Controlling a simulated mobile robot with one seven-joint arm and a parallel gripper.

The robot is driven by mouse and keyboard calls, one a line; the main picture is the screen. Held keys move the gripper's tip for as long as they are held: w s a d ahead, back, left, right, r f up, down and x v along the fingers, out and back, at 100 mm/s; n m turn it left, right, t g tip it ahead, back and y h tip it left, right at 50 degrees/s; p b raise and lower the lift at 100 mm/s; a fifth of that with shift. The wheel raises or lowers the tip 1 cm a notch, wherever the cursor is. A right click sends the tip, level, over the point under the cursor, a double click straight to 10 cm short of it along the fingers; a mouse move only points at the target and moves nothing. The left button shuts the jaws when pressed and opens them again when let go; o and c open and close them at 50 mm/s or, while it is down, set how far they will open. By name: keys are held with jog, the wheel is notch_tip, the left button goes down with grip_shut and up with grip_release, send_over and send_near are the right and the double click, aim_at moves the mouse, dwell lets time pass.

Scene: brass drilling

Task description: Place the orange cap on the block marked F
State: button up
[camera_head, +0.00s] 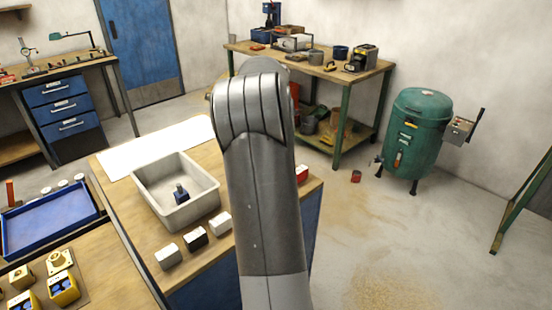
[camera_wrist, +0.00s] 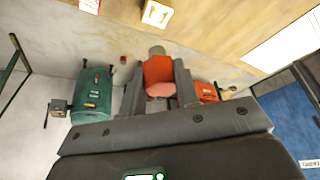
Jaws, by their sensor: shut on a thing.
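My gripper (camera_wrist: 158,82) is shut on the orange cap (camera_wrist: 158,70), which shows between the two fingers in the wrist view. In the head view my arm hides the gripper and the cap. White-topped blocks stand in a row on the wooden bench: a near one (camera_head: 168,257), a dark-sided one (camera_head: 195,239) and a third (camera_head: 220,222). A red-sided block (camera_head: 302,171) shows right of my arm. In the wrist view a marked block (camera_wrist: 157,14) is at the top, beyond the cap, apart from it. I cannot read the letters surely.
A grey bin (camera_head: 207,204) holding a small dark blue piece stands on the bench behind the row. A blue tray (camera_head: 45,238) and yellow fixtures (camera_head: 63,287) are at the left. A green tank (camera_head: 415,130) stands on the floor; the floor at the right is mostly open.

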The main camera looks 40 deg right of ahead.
jog(key=s+d+m, duration=0.2)
jog(key=s+d, duration=0.3)
jog(key=s, duration=0.3)
jog(key=shift+m+g+h, duration=0.3)
jog(key=shift+g, duration=0.1)
jog(key=w+a+f, duration=0.1)
jog(key=w+f, duration=0.1)
jog(key=w, duration=0.1)
jog(key=w+a+f, duration=0.1)
jog(key=w+f, duration=0.1)
jog(key=w, duration=0.1)
jog(key=w+a+f, duration=0.1)
jog(key=w+f, duration=0.1)
jog(key=w, duration=0.2)
jog(key=shift+a+f, duration=0.1)
jog(key=shift+a, duration=0.15)
jog(key=shift+f, duration=1.95)
jog(key=shift+f, duration=0.1)
jog(key=o, duration=1)
jog(key=shift+c, duration=0.2)
